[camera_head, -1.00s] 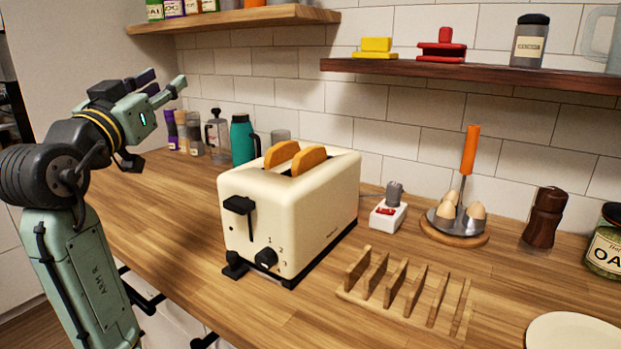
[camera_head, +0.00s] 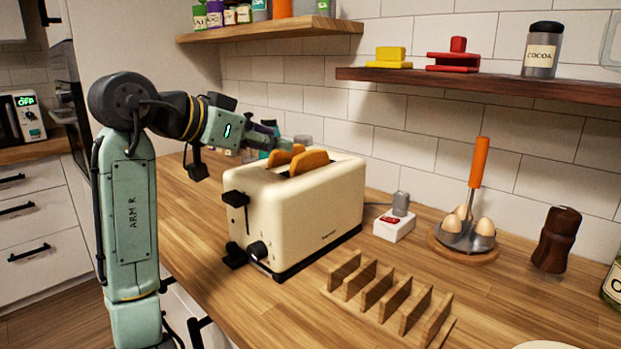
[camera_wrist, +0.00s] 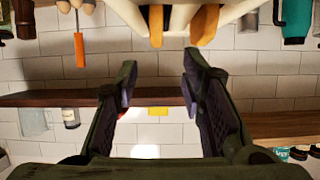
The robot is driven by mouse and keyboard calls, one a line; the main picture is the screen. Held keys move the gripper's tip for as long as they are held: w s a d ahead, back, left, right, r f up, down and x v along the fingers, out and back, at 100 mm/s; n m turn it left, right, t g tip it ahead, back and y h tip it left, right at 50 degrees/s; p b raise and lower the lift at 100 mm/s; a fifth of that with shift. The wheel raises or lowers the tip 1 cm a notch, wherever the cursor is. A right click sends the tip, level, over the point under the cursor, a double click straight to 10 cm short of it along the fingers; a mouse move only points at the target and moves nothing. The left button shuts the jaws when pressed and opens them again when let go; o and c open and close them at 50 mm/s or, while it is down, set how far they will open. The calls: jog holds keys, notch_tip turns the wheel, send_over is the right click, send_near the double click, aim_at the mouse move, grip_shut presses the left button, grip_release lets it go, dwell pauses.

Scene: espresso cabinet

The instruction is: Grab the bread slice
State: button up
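Two toasted bread slices stick up from the slots of the cream toaster (camera_head: 310,215), a nearer-left slice (camera_head: 283,156) and a right slice (camera_head: 308,162). The wrist view is upside down and shows the slices at its top, one (camera_wrist: 156,24) nearly in line with the finger gap and one (camera_wrist: 204,24) to the right. My gripper (camera_head: 275,140) is just behind and left of the slices at about their tops. In the wrist view my gripper (camera_wrist: 158,78) has its fingers spread with nothing between them. Contact with the bread is not visible.
A wooden toast rack (camera_head: 390,300) stands on the counter right of the toaster. A dark shelf (camera_head: 480,85) hangs above.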

aim_at(306, 153)
jog(key=p+x, duration=0.2)
jog(key=x, duration=0.7)
jog(key=shift+s+d+f, duration=0.1)
jog(key=shift+d+f, duration=0.1)
jog(key=shift+c, duration=0.6)
grip_shut()
